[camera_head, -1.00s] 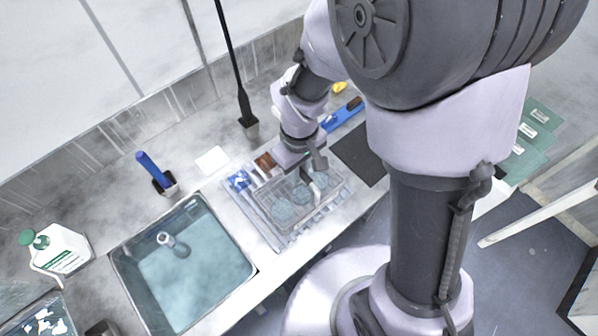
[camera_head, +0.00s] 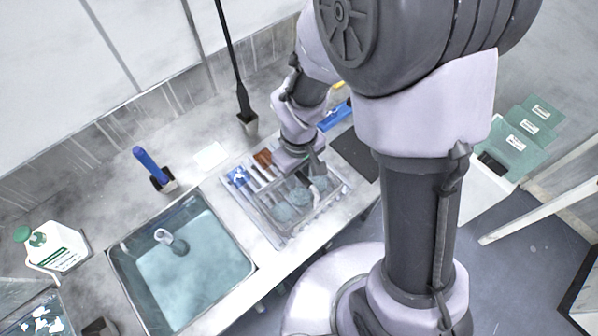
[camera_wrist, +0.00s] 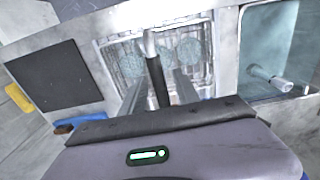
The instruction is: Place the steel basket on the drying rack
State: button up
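The steel basket (camera_head: 267,208) is a clear-looking wire box with several round, pale blue-grey discs in it. It lies over a pale ribbed rack (camera_head: 283,241) right of the sink; I cannot tell whether it rests fully on it. In the wrist view the basket (camera_wrist: 207,52) is at the top middle. My gripper (camera_head: 312,180) points down at the basket's far right part. In the wrist view my gripper (camera_wrist: 153,70) reaches over the basket, with a dark bar ending in a light tip. Its finger gap and any contact with the basket are unclear.
A water-filled sink (camera_head: 190,265) with a faucet lies left of the rack. A blue-handled brush (camera_head: 152,168) and a white jug (camera_head: 58,247) stand farther left. A dark mat (camera_head: 357,155) lies right of the rack. Green trays (camera_head: 520,145) are at the far right.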

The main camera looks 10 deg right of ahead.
notch_tip(320, 180, up, 12)
jog(key=p, duration=0.4)
jog(key=s+d+r+m+t+y, duration=0.1)
jog(key=s+d+r+m+t, duration=0.2)
jog(key=s+r+m, duration=0.4)
jog(key=s+d+r+m+t+y, duration=0.1)
jog(key=s+d+r+m+t, duration=0.25)
jog(key=r, duration=0.55)
notch_tip(320, 180, down, 17)
jog(key=b, duration=1.7)
jog(key=shift+w+a+m+g, duration=0.25)
jog(key=shift+a+m+g, duration=0.05)
jog(key=shift+m+g, duration=0.05)
